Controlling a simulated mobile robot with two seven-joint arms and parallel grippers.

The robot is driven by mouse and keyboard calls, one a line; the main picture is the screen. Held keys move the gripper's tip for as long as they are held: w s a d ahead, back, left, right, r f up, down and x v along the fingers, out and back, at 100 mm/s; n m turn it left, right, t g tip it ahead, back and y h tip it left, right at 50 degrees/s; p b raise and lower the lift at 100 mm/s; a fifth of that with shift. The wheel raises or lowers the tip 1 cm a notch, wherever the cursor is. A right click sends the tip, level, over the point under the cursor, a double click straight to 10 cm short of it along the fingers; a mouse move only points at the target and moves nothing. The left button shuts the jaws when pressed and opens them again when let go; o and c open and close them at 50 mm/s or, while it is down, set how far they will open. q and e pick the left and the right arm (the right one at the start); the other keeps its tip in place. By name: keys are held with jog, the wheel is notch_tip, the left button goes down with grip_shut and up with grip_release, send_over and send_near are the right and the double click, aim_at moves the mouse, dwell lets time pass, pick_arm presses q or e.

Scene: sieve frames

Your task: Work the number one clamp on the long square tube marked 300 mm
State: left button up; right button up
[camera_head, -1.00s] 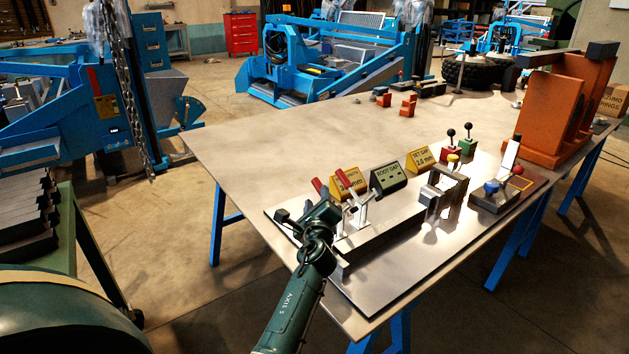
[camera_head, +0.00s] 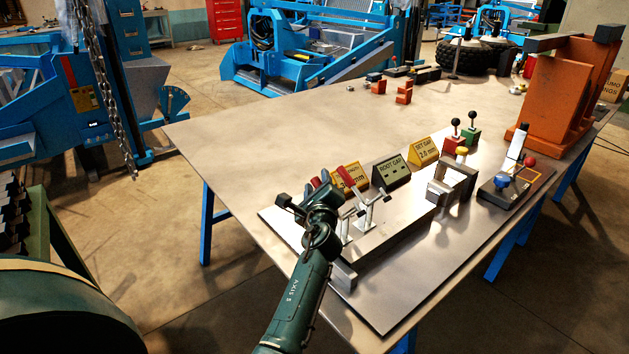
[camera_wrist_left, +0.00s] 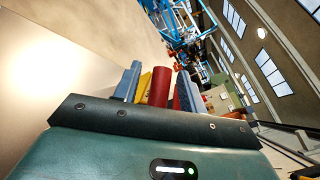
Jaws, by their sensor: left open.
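My left gripper (camera_head: 321,185) is at the near left end of the fixture on the bench. In the left wrist view its two blue-grey fingers (camera_wrist_left: 157,88) stand apart, with a red handle (camera_wrist_left: 158,86) between them; I cannot tell whether they touch it. A second red clamp handle (camera_head: 347,178) stands just to the right, above the metal clamp parts (camera_head: 368,212). A yellow sign ending in "mm" (camera_head: 355,174) is partly hidden behind the handles. My right gripper is out of view.
A dark ROOT GAP sign (camera_head: 391,171) and a yellow SET GAP 2.0 mm sign (camera_head: 424,151) stand behind the tube. A metal bracket (camera_head: 452,182) and a dark toggle unit (camera_head: 515,185) are to the right.

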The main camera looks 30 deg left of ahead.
pick_arm(q)
jog(key=shift+w+a, duration=0.1)
jog(key=shift+w, duration=0.05)
grip_shut()
dwell(0.5)
